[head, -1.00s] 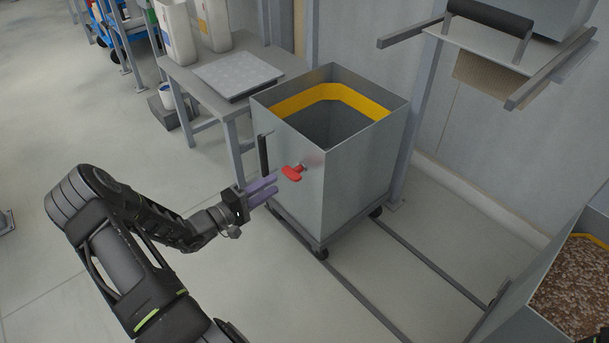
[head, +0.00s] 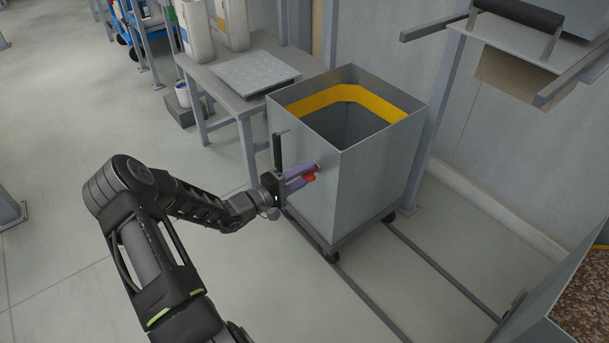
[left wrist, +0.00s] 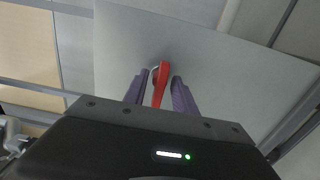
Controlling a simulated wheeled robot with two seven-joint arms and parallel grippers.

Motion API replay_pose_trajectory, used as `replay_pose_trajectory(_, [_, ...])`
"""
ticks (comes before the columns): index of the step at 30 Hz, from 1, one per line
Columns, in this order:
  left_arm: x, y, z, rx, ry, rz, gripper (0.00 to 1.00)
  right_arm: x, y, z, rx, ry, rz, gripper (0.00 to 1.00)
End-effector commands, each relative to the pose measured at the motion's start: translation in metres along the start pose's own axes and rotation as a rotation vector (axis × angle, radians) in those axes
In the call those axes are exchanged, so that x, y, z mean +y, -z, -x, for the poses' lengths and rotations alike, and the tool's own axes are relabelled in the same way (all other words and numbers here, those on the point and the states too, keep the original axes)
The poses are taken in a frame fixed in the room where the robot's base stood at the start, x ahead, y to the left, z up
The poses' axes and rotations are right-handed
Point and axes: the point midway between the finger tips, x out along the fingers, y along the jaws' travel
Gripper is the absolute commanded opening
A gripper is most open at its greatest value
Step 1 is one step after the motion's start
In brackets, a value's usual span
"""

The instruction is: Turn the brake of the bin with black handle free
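The grey metal bin (head: 362,185) with a black upright handle (head: 277,150) stands on a wheeled frame. It is open at the top and shows a yellow band inside. Its red brake knob (head: 310,177) is on the side facing me, and it also shows in the left wrist view (left wrist: 161,82). My left gripper (head: 302,178) is at the knob, with its purple fingers on either side of it. In the left wrist view, the fingers (left wrist: 159,90) are apart, with gaps visible beside the red knob. My right gripper is not in view.
A grey table (head: 222,85) with a flat plate and white containers stands behind the bin. Floor rails (head: 440,270) run from the bin toward the lower right. Another bin (head: 575,310) with brown grains is at the right edge. A black-handled slide (head: 515,35) hangs upper right.

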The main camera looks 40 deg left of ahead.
Motion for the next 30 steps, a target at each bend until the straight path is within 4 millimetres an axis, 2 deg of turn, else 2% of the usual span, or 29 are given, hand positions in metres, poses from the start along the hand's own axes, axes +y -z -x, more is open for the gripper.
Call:
replay_pose_trajectory(4, [0.0002, 0.0001, 0.0003, 0.000, 0.000, 0.000, 0.31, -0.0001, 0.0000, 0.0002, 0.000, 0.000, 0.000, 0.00])
replay_pose_trajectory(15, [0.0000, 0.0002, 0.0006, 0.000, 0.000, 0.000, 0.01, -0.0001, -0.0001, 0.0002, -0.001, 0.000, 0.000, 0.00])
replay_pose_trajectory(30, [0.0003, 0.0000, 0.0007, 0.000, 0.001, 0.012, 0.00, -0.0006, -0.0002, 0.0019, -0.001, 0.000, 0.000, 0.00])
